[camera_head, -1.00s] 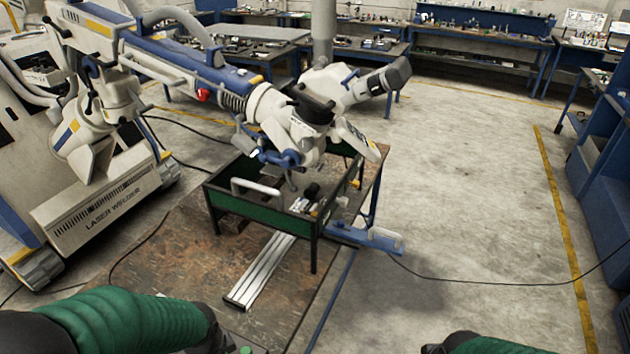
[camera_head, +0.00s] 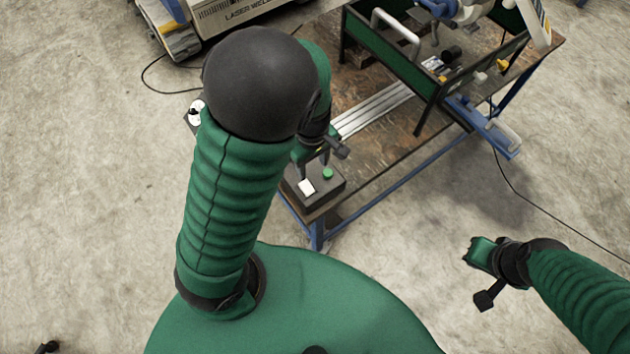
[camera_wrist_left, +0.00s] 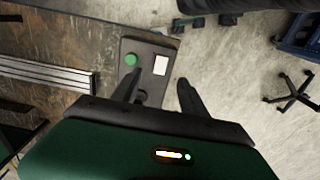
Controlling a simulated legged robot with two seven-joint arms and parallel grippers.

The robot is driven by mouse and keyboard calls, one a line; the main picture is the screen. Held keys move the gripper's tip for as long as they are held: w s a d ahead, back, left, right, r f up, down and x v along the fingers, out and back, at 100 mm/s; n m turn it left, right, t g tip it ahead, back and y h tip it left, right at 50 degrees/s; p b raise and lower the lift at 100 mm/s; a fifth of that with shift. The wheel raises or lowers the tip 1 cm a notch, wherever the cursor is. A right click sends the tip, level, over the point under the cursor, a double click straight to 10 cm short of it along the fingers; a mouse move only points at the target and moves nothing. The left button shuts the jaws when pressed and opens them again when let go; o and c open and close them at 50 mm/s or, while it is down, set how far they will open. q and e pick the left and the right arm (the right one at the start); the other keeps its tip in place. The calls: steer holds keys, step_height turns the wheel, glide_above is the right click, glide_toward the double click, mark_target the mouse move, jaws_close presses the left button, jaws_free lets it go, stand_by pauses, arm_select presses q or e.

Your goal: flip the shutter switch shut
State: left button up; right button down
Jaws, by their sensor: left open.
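A dark control box (camera_head: 322,190) sits on the near corner of the brown table, with a green button (camera_head: 328,173) and a white rectangle (camera_head: 306,187) on top. The left wrist view shows the same box (camera_wrist_left: 150,47), green button (camera_wrist_left: 131,59) and white rectangle (camera_wrist_left: 161,65). A small dark knob (camera_wrist_left: 141,97) shows beside my left finger; I cannot tell whether it is the shutter switch. My left gripper (camera_head: 311,165) is open over the box, its fingers (camera_wrist_left: 160,90) apart and empty. My right gripper (camera_head: 478,270) is away from the table; its jaws are unclear.
A white round part with a black knob (camera_head: 195,112) shows partly behind my left arm. Silver rails (camera_head: 375,110) lie on the table (camera_head: 395,155). A green-walled frame (camera_head: 385,45) stands beyond them, under the microscope arm (camera_head: 462,12). Floor at right is mostly open.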

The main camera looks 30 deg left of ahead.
arm_select(q)
steer(key=b, duration=0.1)
glide_toward(310, 192)
steer(key=shift+s+d+f, duration=0.1)
steer(key=shift+s, duration=0.15)
steer(key=f, duration=0.5)
steer(key=f+b, duration=0.1)
steer(key=f, duration=0.1)
steer(key=shift+w+a+f, duration=0.15)
steer(key=shift+w+a, duration=0.2)
steer(key=shift+w, duration=0.05)
steer(key=shift+d+f, duration=0.15)
steer(key=shift+f, duration=0.1)
steer(key=shift+s+d, duration=0.15)
steer(key=shift+d, duration=0.15)
steer(key=shift+a, duration=0.25)
steer(key=c, duration=0.9)
steer(key=shift+c, duration=1)
jaws_close()
arm_select(e)
steer(key=shift+s+a+f, duration=0.15)
steer(key=shift+a+f, duration=0.05)
steer(key=shift+f, duration=0.35)
steer(key=shift+s+a+f, duration=0.15)
steer(key=shift+f, duration=0.4)
